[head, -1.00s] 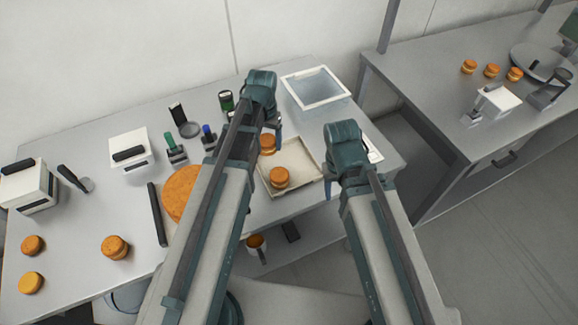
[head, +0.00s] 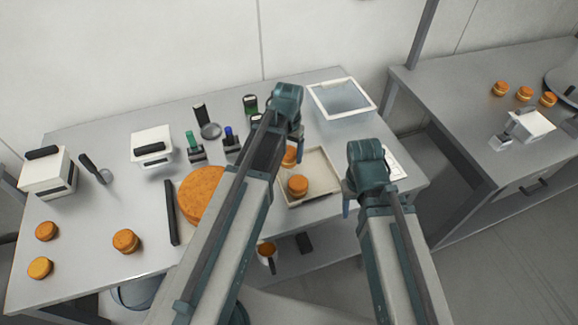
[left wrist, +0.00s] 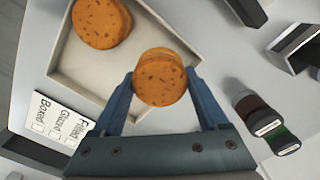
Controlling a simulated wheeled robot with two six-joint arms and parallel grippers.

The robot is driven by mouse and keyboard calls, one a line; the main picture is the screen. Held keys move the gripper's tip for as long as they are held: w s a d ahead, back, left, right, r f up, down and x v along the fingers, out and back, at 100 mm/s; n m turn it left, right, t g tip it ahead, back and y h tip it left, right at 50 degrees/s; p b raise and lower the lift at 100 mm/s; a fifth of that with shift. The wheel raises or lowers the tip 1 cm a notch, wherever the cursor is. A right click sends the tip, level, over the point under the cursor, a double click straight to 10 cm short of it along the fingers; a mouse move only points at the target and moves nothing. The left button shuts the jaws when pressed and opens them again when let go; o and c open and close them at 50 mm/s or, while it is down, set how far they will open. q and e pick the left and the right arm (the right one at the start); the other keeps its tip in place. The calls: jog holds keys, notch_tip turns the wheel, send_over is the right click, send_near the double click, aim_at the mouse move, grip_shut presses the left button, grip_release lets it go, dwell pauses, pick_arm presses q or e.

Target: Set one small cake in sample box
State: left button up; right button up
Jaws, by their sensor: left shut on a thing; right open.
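My left gripper (head: 290,150) is shut on a small orange-brown cake (head: 289,158), partly hidden by the arm in the head view. The left wrist view shows this cake (left wrist: 160,77) between the two blue fingers. It overlaps the edge of a shallow cream box (head: 330,168) in that view; its height above the box is hard to tell. Another small cake (head: 298,187) sits inside the box, also in the left wrist view (left wrist: 101,22). My right gripper (head: 358,195) is open and empty, right of the box. A white-rimmed, glassy-looking container (head: 316,88) stands behind.
A large orange round (head: 196,198), dark bar (head: 172,212), stamps (head: 194,148) and white boxes (head: 48,175) crowd the table. Several small cakes (head: 126,241) lie at front left. A checklist card (left wrist: 50,118) lies beside the cream box. A second table (head: 450,105) stands right.

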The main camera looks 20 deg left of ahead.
aim_at(289, 161)
pick_arm(q)
notch_tip(289, 161, down, 4)
jog(key=b, duration=0.3)
jog(key=shift+r, duration=0.2)
jog(key=shift+b, duration=0.3)
jog(key=shift+f, duration=0.25)
jog(key=o, duration=0.6)
jog(key=shift+r, duration=0.1)
jog(key=shift+r, duration=0.15)
